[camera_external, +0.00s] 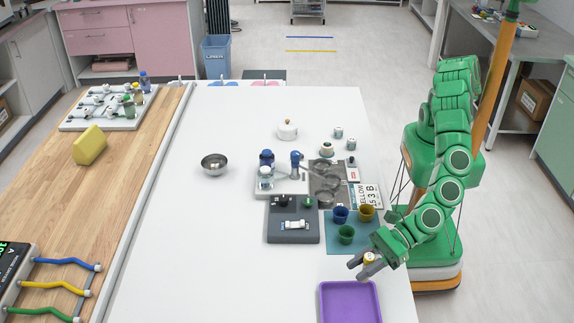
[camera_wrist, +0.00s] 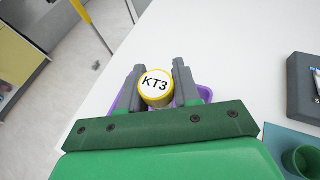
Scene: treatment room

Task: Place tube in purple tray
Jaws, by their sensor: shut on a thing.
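My gripper (camera_external: 368,266) is shut on a tube (camera_external: 369,258) with a white top and a yellow rim. In the wrist view the tube (camera_wrist: 156,86) sits between the two grey fingers of my gripper (camera_wrist: 157,90), and its round lid reads "KT3". The purple tray (camera_external: 350,286) lies at the front right of the white table, just below my gripper in the external view. In the wrist view parts of the purple tray (camera_wrist: 205,94) show behind the fingers; the tube and fingers hide most of it. The tube's lower part is hidden.
A blue mat (camera_external: 335,245) with blue, yellow and green cups lies behind the tray. A dark grey block (camera_external: 283,233) holding small parts stands to its left. A metal bowl (camera_external: 214,164) is farther back. The white table (camera_external: 210,260) is clear left of the tray.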

